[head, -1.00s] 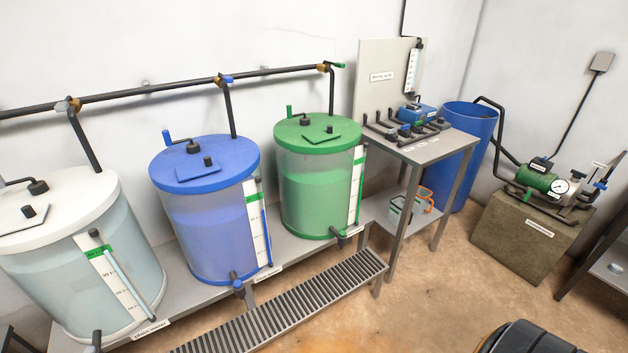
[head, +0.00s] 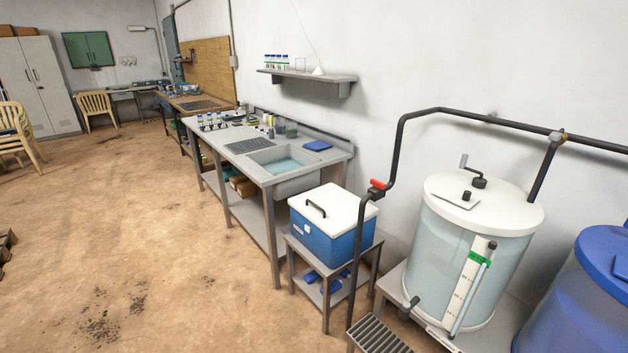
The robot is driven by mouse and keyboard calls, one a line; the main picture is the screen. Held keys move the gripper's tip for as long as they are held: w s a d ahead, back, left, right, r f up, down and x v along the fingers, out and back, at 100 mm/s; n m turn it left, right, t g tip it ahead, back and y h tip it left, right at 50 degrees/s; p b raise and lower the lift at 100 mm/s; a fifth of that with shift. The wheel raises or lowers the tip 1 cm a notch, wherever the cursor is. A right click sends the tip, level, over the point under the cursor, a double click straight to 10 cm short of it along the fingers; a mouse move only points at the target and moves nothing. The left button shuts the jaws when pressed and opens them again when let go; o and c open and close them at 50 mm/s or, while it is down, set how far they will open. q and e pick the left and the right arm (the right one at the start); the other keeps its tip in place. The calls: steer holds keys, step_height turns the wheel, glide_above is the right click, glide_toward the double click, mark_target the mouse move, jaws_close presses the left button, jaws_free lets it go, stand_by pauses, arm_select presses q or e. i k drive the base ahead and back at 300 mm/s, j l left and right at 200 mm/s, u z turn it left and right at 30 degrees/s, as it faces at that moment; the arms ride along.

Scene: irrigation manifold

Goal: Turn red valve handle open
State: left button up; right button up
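The red valve handle (head: 378,185) is small and sits on a black vertical pipe (head: 357,262) in the head view, right of centre. The pipe rises from the floor area beside the cooler and bends up to a black pipe along the wall. The handle appears to lie across the pipe, but it is too small to tell its exact angle. Neither of my grippers shows in the head view.
A blue cooler with a white lid (head: 330,248) stands on a small stand behind the pipe. A white-lidded tank (head: 468,255) and a blue tank (head: 580,300) are to the right. A sink bench (head: 240,165) runs along the wall. The brown floor (head: 170,240) at left is mostly clear.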

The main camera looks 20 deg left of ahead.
mark_target(378, 184)
steer(key=u, duration=0.2)
steer(key=i+j+z, duration=0.1)
steer(key=j, duration=0.25)
steer(key=i+j, duration=0.25)
steer(key=i+j+z, duration=0.15)
steer(key=j, duration=0.25)
steer(key=i+j+z, duration=0.1)
steer(key=j, duration=0.25)
steer(key=i+j, duration=0.15)
steer(key=j, duration=0.25)
steer(key=i+z, duration=0.05)
